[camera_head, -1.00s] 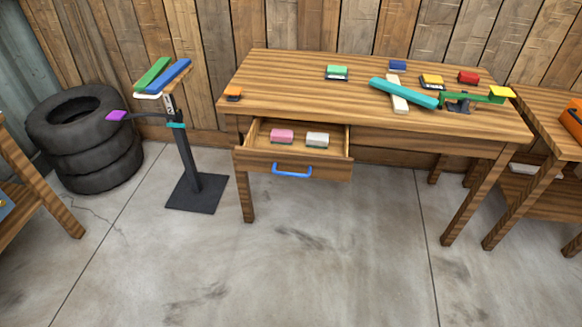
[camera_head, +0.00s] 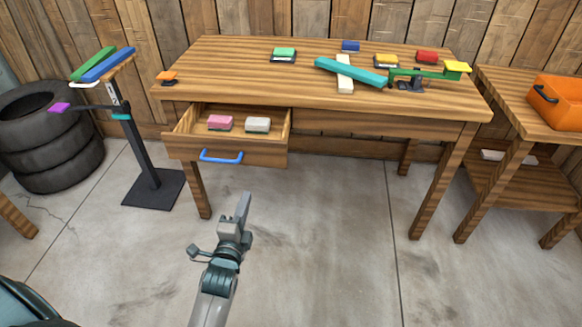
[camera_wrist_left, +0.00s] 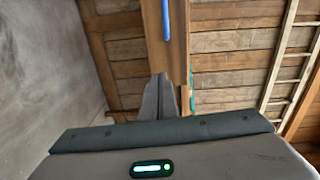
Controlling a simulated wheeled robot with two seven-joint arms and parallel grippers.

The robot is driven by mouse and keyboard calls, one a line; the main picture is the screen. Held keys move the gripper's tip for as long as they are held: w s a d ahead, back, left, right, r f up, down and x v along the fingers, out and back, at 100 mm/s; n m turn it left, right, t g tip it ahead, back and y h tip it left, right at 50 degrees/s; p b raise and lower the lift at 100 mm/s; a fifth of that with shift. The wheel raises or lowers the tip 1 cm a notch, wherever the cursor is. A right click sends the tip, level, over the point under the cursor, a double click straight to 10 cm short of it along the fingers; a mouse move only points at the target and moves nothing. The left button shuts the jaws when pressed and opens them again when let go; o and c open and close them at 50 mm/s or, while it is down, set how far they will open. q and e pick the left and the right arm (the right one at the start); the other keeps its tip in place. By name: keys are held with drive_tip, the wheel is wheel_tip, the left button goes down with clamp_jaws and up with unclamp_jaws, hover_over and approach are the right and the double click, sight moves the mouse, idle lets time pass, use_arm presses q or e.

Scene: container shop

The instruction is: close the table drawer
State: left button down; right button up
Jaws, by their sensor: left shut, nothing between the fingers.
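The wooden table (camera_head: 225,65) stands against the plank wall. Its drawer (camera_head: 185,148) is pulled out at the left, with a blue handle (camera_head: 221,158) on its front. A pink block (camera_head: 220,122) and a whitish block (camera_head: 258,124) lie inside. My left gripper (camera_head: 244,203) is shut and empty, in front of and below the drawer in the head view, apart from the handle. In the left wrist view the gripper's fingers (camera_wrist_left: 160,98) point toward the wooden drawer front, and the blue handle (camera_wrist_left: 166,20) shows at the top. My right gripper is not in view.
A stand with coloured bars (camera_head: 142,150) is left of the table, beside stacked tyres (camera_head: 50,150). A side table with an orange case (camera_head: 560,103) is at the right. Several small items and a teal bar (camera_head: 350,72) lie on the tabletop. The floor in front is clear.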

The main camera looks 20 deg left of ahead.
use_arm(q)
drive_tip(key=shift+w+a+r, duration=0.1)
drive_tip(key=shift+w+r, duration=0.05)
drive_tip(key=shift+r, duration=0.55)
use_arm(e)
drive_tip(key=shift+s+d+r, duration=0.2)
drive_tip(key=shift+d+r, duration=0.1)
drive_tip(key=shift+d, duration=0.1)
use_arm(q)
drive_tip(key=shift+w, duration=0.1)
approach(258, 155)
drive_tip(key=x, duration=0.5)
drive_tip(key=shift+w, duration=0.2)
drive_tip(key=shift+w+a, duration=0.15)
drive_tip(key=shift+w, duration=0.35)
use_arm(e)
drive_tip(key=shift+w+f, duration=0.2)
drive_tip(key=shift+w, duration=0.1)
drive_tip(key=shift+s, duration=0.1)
